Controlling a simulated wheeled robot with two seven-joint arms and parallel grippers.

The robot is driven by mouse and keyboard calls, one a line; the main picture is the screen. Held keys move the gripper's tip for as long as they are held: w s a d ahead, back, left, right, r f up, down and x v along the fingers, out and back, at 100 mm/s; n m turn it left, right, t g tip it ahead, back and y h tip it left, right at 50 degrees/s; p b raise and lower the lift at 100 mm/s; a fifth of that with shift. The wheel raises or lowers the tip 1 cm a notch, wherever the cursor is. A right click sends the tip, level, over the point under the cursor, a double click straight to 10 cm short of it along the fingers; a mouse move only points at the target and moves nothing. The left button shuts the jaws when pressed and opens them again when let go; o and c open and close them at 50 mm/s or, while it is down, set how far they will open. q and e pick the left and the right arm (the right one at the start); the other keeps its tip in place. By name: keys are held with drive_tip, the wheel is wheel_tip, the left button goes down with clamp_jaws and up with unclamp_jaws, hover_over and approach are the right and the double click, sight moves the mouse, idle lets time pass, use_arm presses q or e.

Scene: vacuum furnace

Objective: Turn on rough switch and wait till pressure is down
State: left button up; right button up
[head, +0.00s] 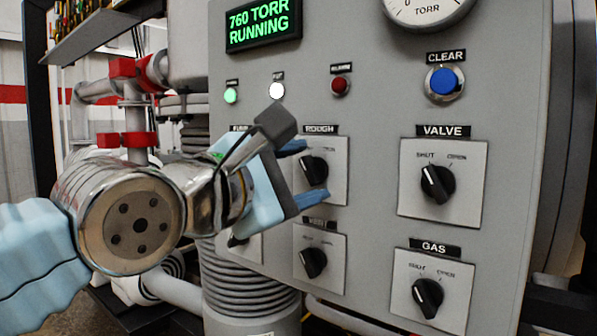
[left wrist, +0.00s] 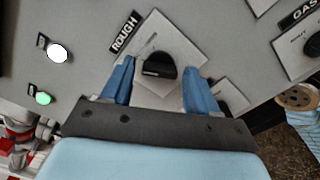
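The rough switch (head: 313,169) is a black knob on a light square plate under the ROUGH label, left of the VALVE switch in the head view. In the left wrist view the rough knob (left wrist: 159,65) lies just ahead of and between my fingertips. My left gripper (head: 300,172) is open, with its blue fingers apart, one on each side of the knob; contact is not visible. It also shows in the left wrist view (left wrist: 158,85). The display (head: 263,24) reads 760 TORR RUNNING in green. The pressure dial (head: 428,8) is cut off at the top. My right gripper is not in view.
The panel also carries the VALVE switch (head: 437,184), the GAS switch (head: 428,297) and a lower black switch (head: 313,262). A blue CLEAR button (head: 444,82), a red lamp (head: 340,85), a white lamp (head: 277,90) and a green lamp (head: 231,95) sit above.

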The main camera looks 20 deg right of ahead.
use_arm(q)
drive_tip(key=c, duration=0.8)
drive_tip(key=shift+c, duration=0.2)
drive_tip(key=shift+f+m, duration=0.1)
drive_tip(key=shift+m, duration=0.3)
drive_tip(key=shift+m+b, duration=0.5)
drive_tip(key=shift+m, duration=0.1)
drive_tip(key=m, duration=0.2)
drive_tip(key=shift+m+b, duration=0.3)
drive_tip(key=shift+b, duration=0.1)
drive_tip(key=m, duration=0.3)
drive_tip(key=shift+m, duration=0.3)
drive_tip(key=shift+m+b, duration=0.4)
drive_tip(key=shift+m, duration=1.4)
